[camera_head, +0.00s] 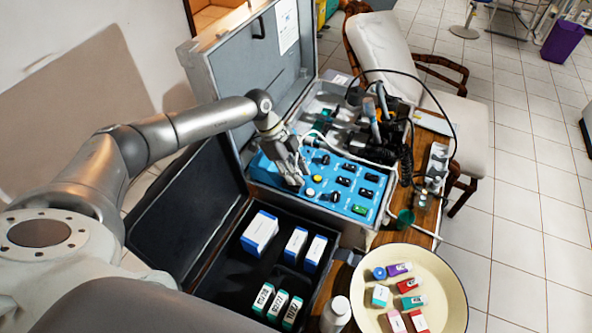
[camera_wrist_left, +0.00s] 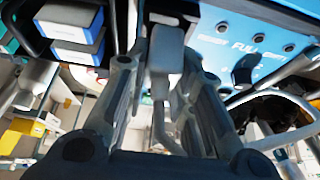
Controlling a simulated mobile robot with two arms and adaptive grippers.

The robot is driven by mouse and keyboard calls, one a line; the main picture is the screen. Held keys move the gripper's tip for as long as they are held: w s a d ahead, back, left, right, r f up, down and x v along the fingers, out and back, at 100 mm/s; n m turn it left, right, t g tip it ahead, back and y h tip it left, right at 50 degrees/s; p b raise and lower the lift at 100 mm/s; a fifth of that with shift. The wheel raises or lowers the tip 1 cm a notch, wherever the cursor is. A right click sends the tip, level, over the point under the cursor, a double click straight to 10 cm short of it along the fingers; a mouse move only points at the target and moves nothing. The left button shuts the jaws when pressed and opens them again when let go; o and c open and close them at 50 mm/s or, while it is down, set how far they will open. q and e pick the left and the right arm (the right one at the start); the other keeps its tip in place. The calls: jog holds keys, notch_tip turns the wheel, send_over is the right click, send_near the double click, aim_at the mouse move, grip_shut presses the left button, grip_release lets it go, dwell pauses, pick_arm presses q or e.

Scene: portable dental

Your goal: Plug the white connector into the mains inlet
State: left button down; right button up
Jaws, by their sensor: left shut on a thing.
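My left gripper (camera_head: 292,168) is over the left part of the blue control panel (camera_head: 335,186) in the open grey case. In the left wrist view its two fingers (camera_wrist_left: 165,75) are shut on the white connector (camera_wrist_left: 166,48), with a pale cord hanging from it. The connector's far end points at a dark block, apparently the mains inlet (camera_wrist_left: 172,8), beside the blue panel (camera_wrist_left: 268,30). They overlap in this view, so I cannot tell whether they touch. In the head view the gripper hides the connector and inlet. My right gripper is not in view.
A black case (camera_head: 238,262) with several boxes lies open in front of the grey case. A round cream tray (camera_head: 452,268) with small boxes stands at the front right. The grey case's raised lid (camera_head: 262,75) is behind my arm.

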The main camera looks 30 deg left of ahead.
pick_arm(q)
jog(key=shift+s+f, duration=0.1)
jog(key=shift+f, duration=0.55)
dwell(1.0)
jog(key=c, duration=1.2)
grip_release()
jog(key=shift+o, duration=0.2)
jog(key=shift+f, duration=0.1)
notch_tip(320, 180, up, 10)
jog(key=shift+r, duration=0.1)
